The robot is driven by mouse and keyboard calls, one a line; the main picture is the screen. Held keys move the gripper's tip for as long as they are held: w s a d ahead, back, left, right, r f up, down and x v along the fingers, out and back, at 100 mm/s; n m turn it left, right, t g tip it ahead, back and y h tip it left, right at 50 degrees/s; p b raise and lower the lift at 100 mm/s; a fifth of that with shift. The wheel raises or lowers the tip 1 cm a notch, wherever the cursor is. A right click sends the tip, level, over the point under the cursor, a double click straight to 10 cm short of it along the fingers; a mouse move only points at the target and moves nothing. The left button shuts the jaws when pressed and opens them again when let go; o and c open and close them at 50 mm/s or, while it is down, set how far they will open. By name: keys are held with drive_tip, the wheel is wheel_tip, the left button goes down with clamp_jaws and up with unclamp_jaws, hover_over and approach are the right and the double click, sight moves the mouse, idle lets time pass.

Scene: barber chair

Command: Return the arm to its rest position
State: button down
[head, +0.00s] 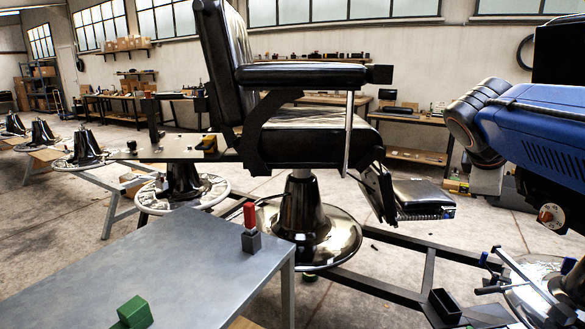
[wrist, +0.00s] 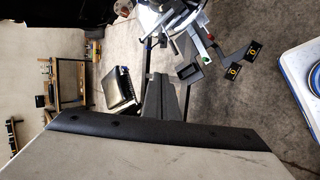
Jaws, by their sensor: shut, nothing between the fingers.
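My gripper (wrist: 162,85) shows in the wrist view as a narrow grey shape beyond a wide pale surface with a dark edge. It is shut and holds nothing that I can see. It points over the floor, near the footrest and the floor frame. In the head view my blue arm (head: 535,135) reaches in at the right edge, bent at a dark round joint. I cannot make out the gripper in the head view. The black barber chair (head: 300,135) stands in the middle, left of the arm and apart from it in the picture.
The chair's footrest (head: 422,195) juts toward the arm's side. A black open box (head: 445,306) and metal parts crowd the lower right.

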drive_tip(key=s+a+f+m+y, duration=0.3)
drive_tip(key=s+a+f, duration=0.4)
drive_tip(key=f, duration=0.4)
drive_tip(key=s+a+f+m+y, duration=0.4)
drive_tip(key=s+a+f+m, duration=0.2)
drive_tip(key=a+f, duration=0.3)
wheel_tip(320, 180, down, 2)
drive_tip(key=shift+s+a+f+m, duration=0.1)
drive_tip(key=shift+s+a+m, duration=0.15)
drive_tip(key=shift+s, duration=0.6)
